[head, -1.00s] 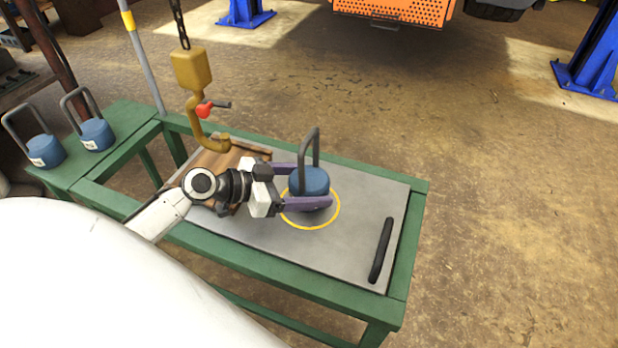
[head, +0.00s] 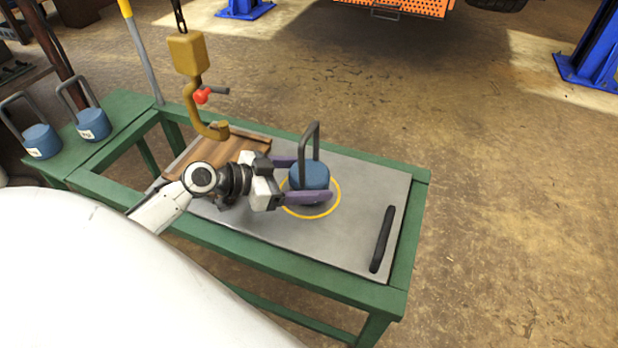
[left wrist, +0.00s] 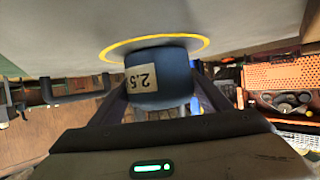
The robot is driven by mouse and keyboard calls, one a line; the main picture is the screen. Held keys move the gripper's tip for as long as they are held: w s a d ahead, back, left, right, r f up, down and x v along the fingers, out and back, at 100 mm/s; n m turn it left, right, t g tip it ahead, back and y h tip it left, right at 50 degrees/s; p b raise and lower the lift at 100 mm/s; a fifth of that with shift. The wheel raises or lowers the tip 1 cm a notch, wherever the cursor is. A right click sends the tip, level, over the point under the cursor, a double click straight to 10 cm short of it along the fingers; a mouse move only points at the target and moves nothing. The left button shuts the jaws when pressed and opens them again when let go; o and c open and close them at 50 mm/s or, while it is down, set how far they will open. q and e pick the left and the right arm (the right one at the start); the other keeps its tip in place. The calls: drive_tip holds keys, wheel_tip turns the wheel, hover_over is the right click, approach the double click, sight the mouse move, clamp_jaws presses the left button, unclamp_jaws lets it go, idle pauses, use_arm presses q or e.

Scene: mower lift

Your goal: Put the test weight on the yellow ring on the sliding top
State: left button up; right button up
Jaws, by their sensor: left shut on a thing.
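The test weight (head: 309,176) is a blue cylinder with a tall grey loop handle. My left gripper (head: 308,192) is shut on it, with purple fingers on either side of its body. The weight is upright over the yellow ring (head: 322,213) on the grey sliding top (head: 350,185). In the left wrist view the weight (left wrist: 165,85) shows a white label reading 2.5, and the yellow ring (left wrist: 190,38) lies close by its base. I cannot tell whether the weight touches the top. My right gripper is not in view.
A yellow hook (head: 205,110) with a red-tipped latch hangs on a chain behind my left arm. Two more blue weights (head: 93,124) stand on the green side table at left. A black handle (head: 382,240) is on the sliding top's right side.

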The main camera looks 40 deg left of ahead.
use_arm(q)
drive_tip(key=shift+w+r, duration=0.25)
drive_tip(key=shift+r, duration=0.35)
drive_tip(key=o, duration=2.1)
drive_tip(key=shift+s+f, duration=0.25)
drive_tip(key=shift+f, duration=0.25)
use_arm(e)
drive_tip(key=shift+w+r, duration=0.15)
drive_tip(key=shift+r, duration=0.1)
use_arm(q)
drive_tip(key=shift+r, duration=0.2)
drive_tip(key=shift+r+p, duration=0.35)
drive_tip(key=shift+p, duration=0.25)
drive_tip(key=shift+s+a+r+p, duration=0.15)
drive_tip(key=shift+s+r+p, duration=0.05)
drive_tip(key=shift+r+p, duration=0.15)
drive_tip(key=v, duration=1.1)
drive_tip(key=shift+s+f+p, duration=0.1)
drive_tip(key=shift+s+p, duration=0.15)
drive_tip(key=shift+p, duration=0.15)
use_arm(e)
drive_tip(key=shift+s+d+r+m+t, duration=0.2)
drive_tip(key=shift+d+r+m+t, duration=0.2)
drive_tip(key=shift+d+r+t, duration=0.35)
